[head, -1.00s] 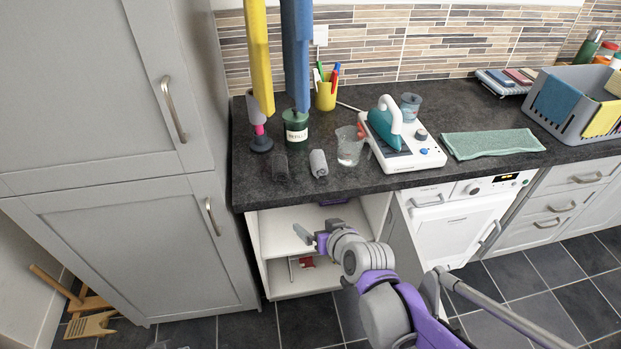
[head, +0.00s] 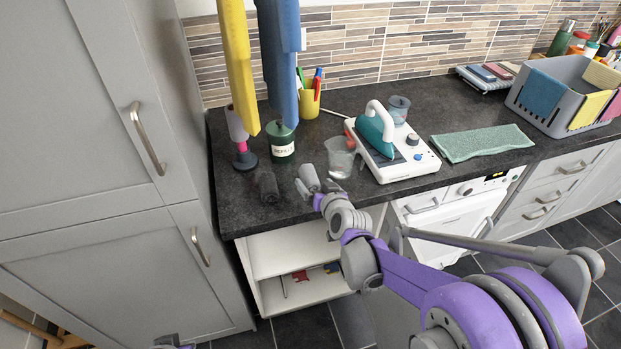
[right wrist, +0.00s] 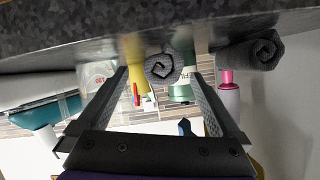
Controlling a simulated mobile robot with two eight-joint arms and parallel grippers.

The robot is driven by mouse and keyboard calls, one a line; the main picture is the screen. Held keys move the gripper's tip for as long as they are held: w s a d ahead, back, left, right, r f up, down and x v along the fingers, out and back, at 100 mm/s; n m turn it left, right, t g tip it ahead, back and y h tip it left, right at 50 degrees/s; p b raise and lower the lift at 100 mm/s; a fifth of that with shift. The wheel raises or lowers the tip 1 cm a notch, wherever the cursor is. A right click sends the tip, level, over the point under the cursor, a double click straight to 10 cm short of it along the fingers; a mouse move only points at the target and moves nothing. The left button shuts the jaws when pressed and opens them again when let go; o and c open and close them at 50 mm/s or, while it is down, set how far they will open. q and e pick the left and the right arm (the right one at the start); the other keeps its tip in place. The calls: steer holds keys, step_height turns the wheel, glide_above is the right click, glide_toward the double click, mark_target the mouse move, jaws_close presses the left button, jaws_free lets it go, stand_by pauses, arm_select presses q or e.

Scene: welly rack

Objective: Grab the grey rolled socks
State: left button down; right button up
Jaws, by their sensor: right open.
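The grey rolled socks (head: 309,177) lie on the dark worktop near its front edge, left of a clear beaker. In the right wrist view their spiral end (right wrist: 161,68) shows between the fingertips. My right gripper (head: 308,192) is open at the front edge of the worktop, right at the near end of the grey socks. In the right wrist view its two fingers (right wrist: 160,80) stand one on each side of the roll, with gaps; they are not closed on it. A darker roll (head: 267,186) lies to the left; it also shows in the right wrist view (right wrist: 252,52).
The clear beaker (head: 340,158) stands close on the right, beside a white hotplate (head: 405,160) with a teal iron. A green jar (head: 281,142) stands behind. Yellow (head: 238,65) and blue (head: 279,60) hanging shapes block part of the back. An open cupboard (head: 290,255) is below.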

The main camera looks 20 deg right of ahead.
steer(key=shift+x, duration=1.6)
steer(key=shift+d+r, duration=0.1)
steer(key=shift+c, duration=0.3)
steer(key=c, duration=1.2)
steer(key=shift+c, duration=0.2)
